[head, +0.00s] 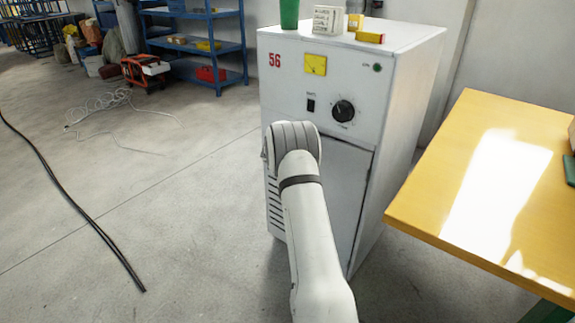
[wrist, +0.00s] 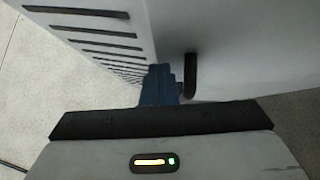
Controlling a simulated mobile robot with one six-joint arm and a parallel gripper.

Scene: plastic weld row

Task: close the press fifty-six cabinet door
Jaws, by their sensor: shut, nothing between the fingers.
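The white press cabinet (head: 285,85), marked with a red 56, stands at the centre of the head view. Its grey lower door (head: 346,190) shows right of my arm, with a dark line along its top edge. How far it stands ajar I cannot tell. In the wrist view a black handle (wrist: 190,78) sticks out from a pale panel (wrist: 245,50). My gripper (wrist: 158,80) has its blue fingers shut and empty, just left of the handle, by the edge between the panel and a slotted face. Contact is unclear. My arm hides the fingers in the head view.
A yellow table (head: 440,190) stands close at the right. A green cup (head: 289,12) and small boxes sit on the cabinet top. Blue shelving (head: 200,45) stands at the back left.

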